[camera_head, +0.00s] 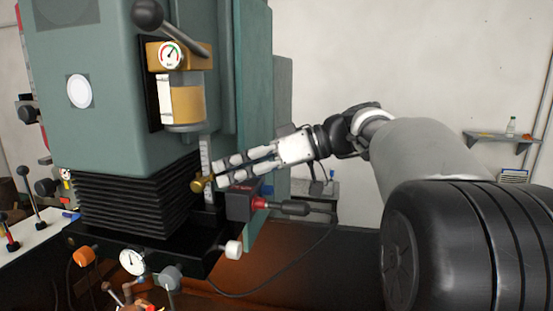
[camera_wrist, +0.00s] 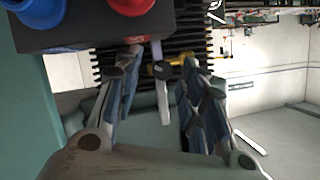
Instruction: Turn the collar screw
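A small brass screw (camera_head: 201,183), which looks like the collar screw, sticks out beside the vertical scale on the front of the green machine. It also shows in the wrist view as a brass piece with a dark round end (camera_wrist: 161,71), near the far end of the gap between my fingers. My gripper (camera_head: 218,173) reaches in from the right, its fingertips just right of the screw. In the wrist view my gripper (camera_wrist: 157,75) is open, with its two fingers apart. I cannot tell whether a finger touches the screw.
The scale (camera_head: 206,158) stands behind the screw, beside black bellows (camera_head: 130,195). A dark box (camera_head: 240,203) with a red plug and cable sits just below my fingers; its underside fills the upper left of the wrist view. A gauge unit (camera_head: 182,95) hangs above.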

